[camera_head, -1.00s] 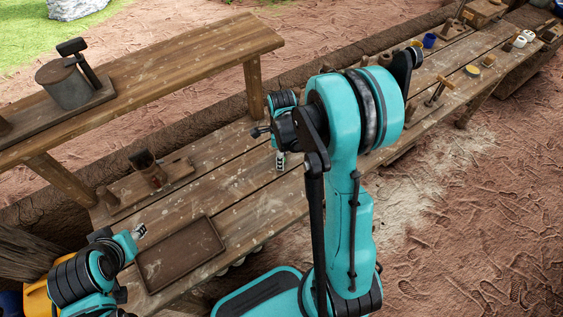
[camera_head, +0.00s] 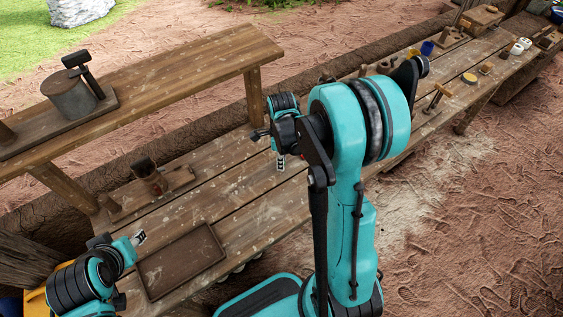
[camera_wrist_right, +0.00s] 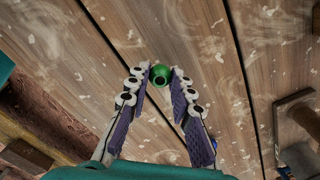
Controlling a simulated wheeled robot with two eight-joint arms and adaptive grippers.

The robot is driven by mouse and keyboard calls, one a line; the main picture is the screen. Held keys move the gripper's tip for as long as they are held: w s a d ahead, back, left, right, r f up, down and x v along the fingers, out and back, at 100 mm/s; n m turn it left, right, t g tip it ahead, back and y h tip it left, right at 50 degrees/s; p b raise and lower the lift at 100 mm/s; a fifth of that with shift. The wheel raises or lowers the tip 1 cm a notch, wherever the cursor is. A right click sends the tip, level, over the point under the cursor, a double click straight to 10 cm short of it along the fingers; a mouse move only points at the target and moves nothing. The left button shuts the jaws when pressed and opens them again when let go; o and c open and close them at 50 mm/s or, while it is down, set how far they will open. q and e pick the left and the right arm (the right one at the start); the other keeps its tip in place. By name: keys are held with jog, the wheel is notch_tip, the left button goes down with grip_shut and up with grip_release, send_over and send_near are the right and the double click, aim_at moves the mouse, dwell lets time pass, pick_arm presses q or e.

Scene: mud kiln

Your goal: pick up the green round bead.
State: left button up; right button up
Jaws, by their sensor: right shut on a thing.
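The green round bead (camera_wrist_right: 160,75) shows in the right wrist view between the fingertips of my right gripper (camera_wrist_right: 161,80). The two purple-padded fingers are closed on it from both sides, with the wooden bench boards behind it. In the head view my right gripper (camera_head: 281,163) points down over the middle of the bench, and the bead cannot be made out there. My left gripper (camera_head: 139,238) is over the near-left part of the bench, beside the tray. It is too small to tell whether it is open or shut.
A brown rectangular tray (camera_head: 219,246) lies on the bench (camera_head: 240,190). A raised wooden shelf (camera_head: 190,68) runs along the back left, bearing a grey drum (camera_head: 68,92). Small pots and tools stand at the bench's far right. Boards around the right gripper look mostly clear.

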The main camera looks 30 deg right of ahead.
notch_tip(320, 180, up, 2)
jog(key=shift+r+p, duration=0.15)
jog(key=shift+p, duration=0.25)
jog(key=s+d+r+p, duration=0.1)
jog(key=s+d+r, duration=0.1)
jog(key=s, duration=0.3)
jog(key=s+d+r+p, duration=0.2)
jog(key=s+r, duration=0.2)
jog(key=s, duration=0.1)
jog(key=shift+s+d+r, duration=0.15)
jog(key=shift+s+d, duration=0.1)
jog(key=shift+s, duration=0.15)
